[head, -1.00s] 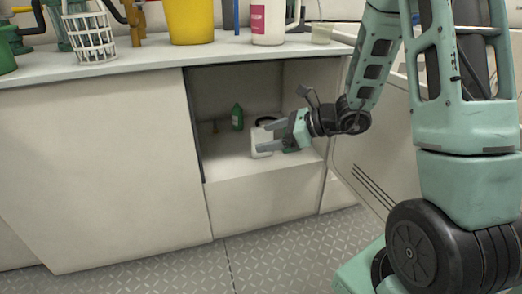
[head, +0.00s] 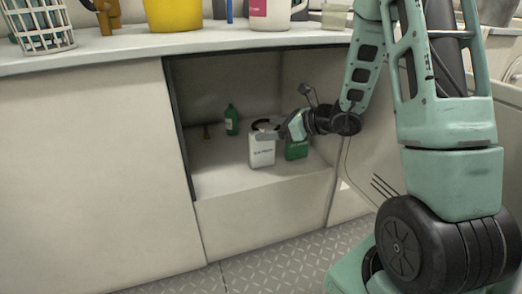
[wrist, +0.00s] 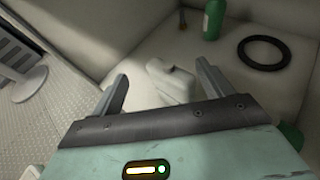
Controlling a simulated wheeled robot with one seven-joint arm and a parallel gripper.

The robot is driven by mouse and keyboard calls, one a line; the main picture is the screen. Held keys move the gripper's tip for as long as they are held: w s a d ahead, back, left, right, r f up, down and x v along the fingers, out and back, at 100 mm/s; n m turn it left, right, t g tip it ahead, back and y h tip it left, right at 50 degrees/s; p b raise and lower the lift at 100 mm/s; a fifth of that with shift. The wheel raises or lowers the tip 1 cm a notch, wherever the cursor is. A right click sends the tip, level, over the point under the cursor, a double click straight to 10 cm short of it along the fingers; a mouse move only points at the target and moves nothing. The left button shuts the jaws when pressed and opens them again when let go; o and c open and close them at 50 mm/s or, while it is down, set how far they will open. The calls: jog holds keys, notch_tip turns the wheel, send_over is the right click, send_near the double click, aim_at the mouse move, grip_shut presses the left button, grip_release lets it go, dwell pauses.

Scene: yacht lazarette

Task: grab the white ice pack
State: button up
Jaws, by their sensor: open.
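The white ice pack (head: 261,151) stands upright in the open locker, with small dark lettering on its front. In the wrist view the white pack (wrist: 172,84) shows between my spread fingers, which do not appear closed on it. My gripper (head: 265,130) is open and reaches in from the right, at the pack's top edge in the head view. Both fingers also show in the wrist view (wrist: 162,72). I cannot tell whether a finger touches the pack.
A green box (head: 297,150) stands just right of the pack, under my gripper. A green bottle (head: 231,120) stands farther back. A black ring (wrist: 265,51) lies on the locker floor. The locker has a raised front sill (head: 262,205) and a counter (head: 120,54) above.

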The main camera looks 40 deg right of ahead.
aim_at(263, 130)
jog(key=b+x, duration=0.4)
jog(key=x, duration=0.1)
jog(key=shift+w+f, duration=0.25)
jog(key=shift+f, duration=0.05)
jog(key=shift+w+a, duration=0.1)
jog(key=shift+w, duration=0.05)
jog(key=shift+r, duration=0.15)
